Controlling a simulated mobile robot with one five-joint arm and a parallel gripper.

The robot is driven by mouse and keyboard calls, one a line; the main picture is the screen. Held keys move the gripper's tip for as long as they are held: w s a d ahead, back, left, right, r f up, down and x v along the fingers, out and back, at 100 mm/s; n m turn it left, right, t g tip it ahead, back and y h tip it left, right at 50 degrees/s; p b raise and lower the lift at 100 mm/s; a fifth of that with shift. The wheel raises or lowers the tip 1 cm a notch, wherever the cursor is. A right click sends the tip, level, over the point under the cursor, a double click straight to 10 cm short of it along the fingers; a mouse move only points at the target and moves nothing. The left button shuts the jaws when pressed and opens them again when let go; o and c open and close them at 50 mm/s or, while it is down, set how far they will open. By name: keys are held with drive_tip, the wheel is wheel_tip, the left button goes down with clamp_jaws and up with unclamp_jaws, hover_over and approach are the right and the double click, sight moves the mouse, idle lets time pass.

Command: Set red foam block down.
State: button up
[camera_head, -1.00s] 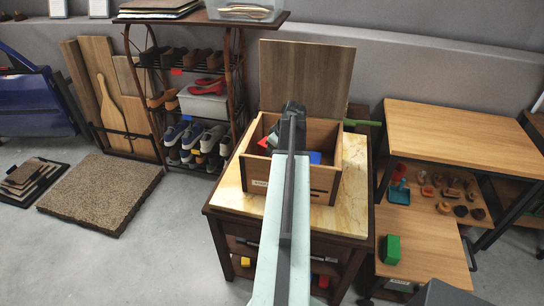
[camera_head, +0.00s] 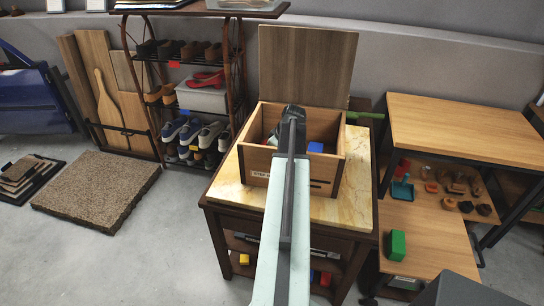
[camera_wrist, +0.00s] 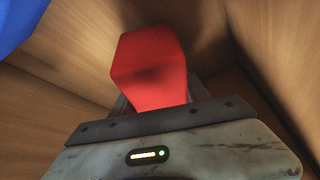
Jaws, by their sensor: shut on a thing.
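The red foam block (camera_wrist: 150,68) is between the fingers of my gripper (camera_wrist: 150,103) in the wrist view, with wooden walls around it. In the head view my gripper (camera_head: 290,118) reaches down into an open wooden box (camera_head: 254,130) on a marble-topped table (camera_head: 228,188). A small bit of red shows beside it there; my arm hides most of the block. A blue block (camera_head: 316,147) lies in the box to the right of my gripper, and its blue also shows at the upper left of the wrist view (camera_wrist: 18,22). Whether the red block touches the box floor is unclear.
The box's raised wooden lid (camera_head: 306,68) stands behind it. A shoe rack (camera_head: 236,85) is at the left. A wooden desk (camera_head: 470,125) and a lower shelf with a green block (camera_head: 397,245) are at the right. Bare marble surrounds the box.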

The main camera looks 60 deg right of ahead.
drive_tip(key=shift+f+b, duration=0.6)
drive_tip(key=o, duration=1.6)
drive_tip(key=p+v, duration=0.7)
drive_tip(key=v, duration=0.1)
